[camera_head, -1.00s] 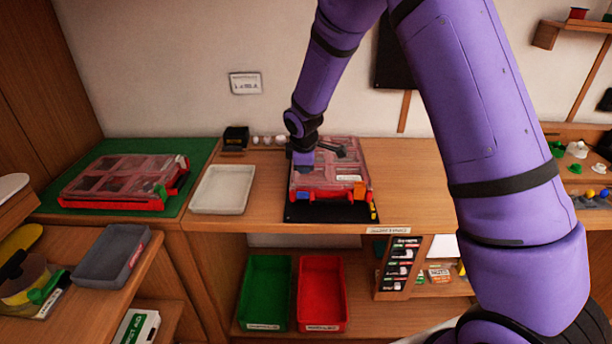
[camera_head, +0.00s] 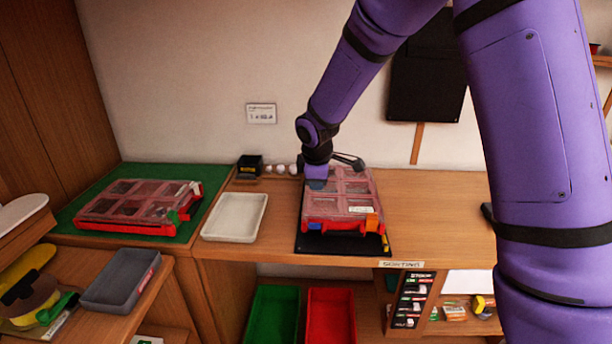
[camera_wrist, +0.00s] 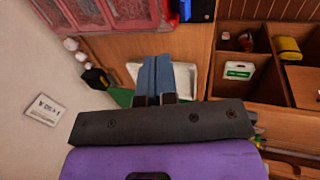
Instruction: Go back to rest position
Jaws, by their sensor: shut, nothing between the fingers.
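My purple arm reaches from the right over the wooden workbench (camera_head: 440,200) in the head view. Its wrist is over the back left of a red organizer case with a clear lid (camera_head: 352,206) on a black mat. My gripper's fingertips are hidden behind the wrist there. In the wrist view my gripper (camera_wrist: 163,62) shows its two blue-grey fingers together, with nothing between them. The red case also shows at the top left of the wrist view (camera_wrist: 88,12). A white tray (camera_wrist: 133,70) shows partly behind the fingers.
A second red case (camera_head: 138,207) lies on a green mat at the left. The white tray (camera_head: 235,217) sits between the cases. A grey bin (camera_head: 120,281) stands on the left shelf. Green (camera_head: 272,315) and red (camera_head: 331,316) bins are below the bench. A dark panel (camera_head: 425,90) hangs on the wall.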

